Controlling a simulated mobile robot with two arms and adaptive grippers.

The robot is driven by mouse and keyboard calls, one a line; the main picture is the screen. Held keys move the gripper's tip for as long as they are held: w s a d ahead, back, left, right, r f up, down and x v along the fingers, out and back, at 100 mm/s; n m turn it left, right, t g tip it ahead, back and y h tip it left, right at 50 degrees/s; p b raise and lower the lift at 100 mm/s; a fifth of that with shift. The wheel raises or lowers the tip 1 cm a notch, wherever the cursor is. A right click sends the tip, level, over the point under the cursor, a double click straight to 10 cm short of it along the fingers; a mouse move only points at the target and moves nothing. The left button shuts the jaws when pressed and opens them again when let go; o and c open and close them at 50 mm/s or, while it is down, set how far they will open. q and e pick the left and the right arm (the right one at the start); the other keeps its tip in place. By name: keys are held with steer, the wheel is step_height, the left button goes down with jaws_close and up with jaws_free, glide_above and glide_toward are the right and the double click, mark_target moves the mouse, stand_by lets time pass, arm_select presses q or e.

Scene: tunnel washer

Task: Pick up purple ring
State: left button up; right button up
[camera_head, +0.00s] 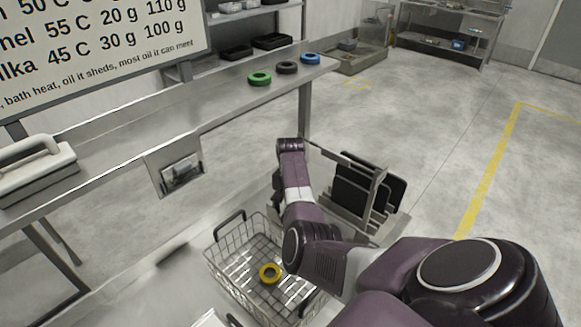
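I see no ring that is clearly purple. A green ring (259,78), a dark, nearly black ring (287,68) and a blue ring (310,58) lie in a row on the metal counter (225,92). A yellow ring (270,273) lies in the wire basket (238,262). My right arm reaches in from the lower right and bends up past the basket's right side. Its far end is well short of the rings on the counter. No fingers of my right gripper show. My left gripper is out of view.
A rack with dark plates (367,190) stands right of my arm. A white handled block (36,168) sits on the counter's left end. A sign (100,50) rises behind the counter. The floor at right is open, with a yellow line (490,165).

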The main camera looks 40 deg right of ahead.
steer(key=c, duration=1.2)
